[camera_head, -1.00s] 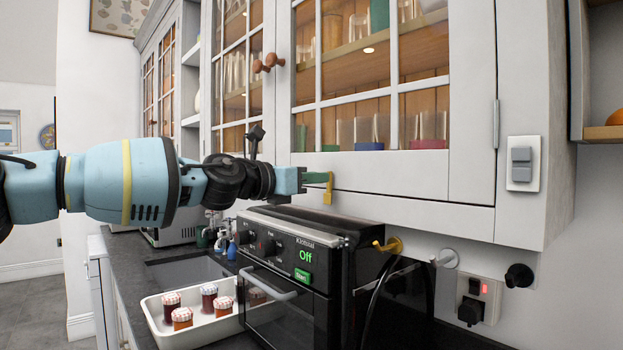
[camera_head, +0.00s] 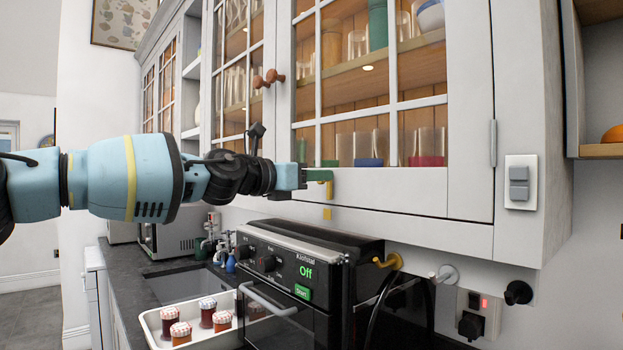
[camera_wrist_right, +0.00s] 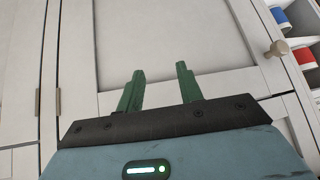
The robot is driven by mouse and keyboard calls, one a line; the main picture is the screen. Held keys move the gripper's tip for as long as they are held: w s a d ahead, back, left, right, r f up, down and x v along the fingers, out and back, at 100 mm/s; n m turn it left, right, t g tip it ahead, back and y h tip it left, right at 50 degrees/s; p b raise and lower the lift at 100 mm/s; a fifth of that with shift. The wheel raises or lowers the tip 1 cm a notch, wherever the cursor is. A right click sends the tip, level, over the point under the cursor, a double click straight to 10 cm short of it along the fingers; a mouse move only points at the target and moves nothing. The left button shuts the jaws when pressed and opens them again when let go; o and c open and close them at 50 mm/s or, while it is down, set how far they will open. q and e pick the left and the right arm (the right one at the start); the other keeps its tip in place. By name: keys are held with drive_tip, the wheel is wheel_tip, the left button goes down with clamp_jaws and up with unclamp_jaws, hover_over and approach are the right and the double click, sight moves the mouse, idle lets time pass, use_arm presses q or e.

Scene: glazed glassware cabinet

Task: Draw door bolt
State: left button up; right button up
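A small yellow bolt (camera_head: 328,190) shows at the lower left of the glazed cabinet door (camera_head: 385,188). A separate yellow piece (camera_head: 327,213) sits just below it on the cabinet's bottom rail, with a gap between them. My left gripper (camera_head: 320,176), with green fingers, reaches in from the left and is right at the upper yellow bolt. The fingers overlap from this side, so their gap and any hold on the bolt are hidden. My right gripper (camera_wrist_right: 160,70) shows in the right wrist view, its green fingers apart and empty before a white panel.
A black oven (camera_head: 290,270) stands on the counter below the cabinet. A white tray (camera_head: 152,322) with several jars is at its left. Yellow and white wall hooks are at its right. A knob (camera_wrist_right: 276,48) shows in the right wrist view.

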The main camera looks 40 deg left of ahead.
use_arm(q)
drive_tip(key=shift+f, duration=0.1)
drive_tip(key=s, duration=0.7)
drive_tip(key=shift+s+a, duration=0.35)
drive_tip(key=shift+s, duration=0.05)
idle(0.6)
